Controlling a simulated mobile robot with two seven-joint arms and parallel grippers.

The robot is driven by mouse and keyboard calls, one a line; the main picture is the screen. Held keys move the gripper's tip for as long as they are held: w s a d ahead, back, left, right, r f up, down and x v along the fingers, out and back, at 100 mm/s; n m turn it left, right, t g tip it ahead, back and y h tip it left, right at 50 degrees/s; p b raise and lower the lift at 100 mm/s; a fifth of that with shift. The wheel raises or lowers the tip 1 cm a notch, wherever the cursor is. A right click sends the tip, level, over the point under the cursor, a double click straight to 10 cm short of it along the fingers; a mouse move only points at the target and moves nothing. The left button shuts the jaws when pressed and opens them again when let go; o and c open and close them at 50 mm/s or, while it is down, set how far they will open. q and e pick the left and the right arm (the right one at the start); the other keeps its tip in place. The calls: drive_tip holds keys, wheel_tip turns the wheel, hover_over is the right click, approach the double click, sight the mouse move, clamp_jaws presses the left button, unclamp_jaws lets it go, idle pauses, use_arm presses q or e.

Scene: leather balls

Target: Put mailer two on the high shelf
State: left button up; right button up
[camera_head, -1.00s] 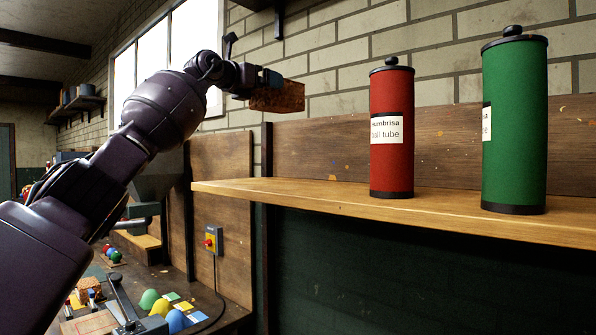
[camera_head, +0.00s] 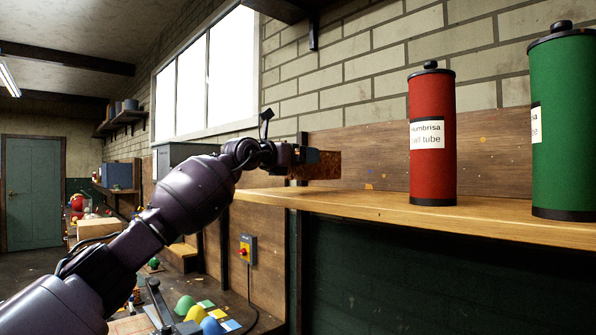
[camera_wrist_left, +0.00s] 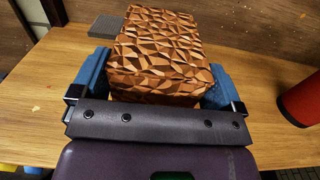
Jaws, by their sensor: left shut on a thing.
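The mailer (camera_head: 322,165), a brown block with a crumpled, faceted surface, is held at the end of my left arm. My left gripper (camera_head: 304,162) is shut on it, just above the left end of the high wooden shelf (camera_head: 370,204). In the left wrist view the mailer (camera_wrist_left: 160,50) sits between the two blue fingers of the gripper (camera_wrist_left: 152,88), with the shelf board (camera_wrist_left: 60,95) below. I cannot tell whether its underside touches the board. No number shows on it. My right gripper is in neither view.
A red ball tube (camera_head: 432,140) stands on the shelf right of the mailer, and a green tube (camera_head: 564,125) stands further right. A small flat grey piece (camera_wrist_left: 104,27) lies on the board beyond the mailer. The shelf between mailer and red tube is clear.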

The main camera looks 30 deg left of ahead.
sight(295, 170)
use_arm(q)
wheel_tip(295, 170, down, 3)
drive_tip(key=shift+a+f, duration=0.1)
drive_tip(key=shift+f, duration=0.05)
drive_tip(key=shift+f, duration=0.2)
drive_tip(key=o, duration=0.6)
drive_tip(key=shift+r, duration=0.15)
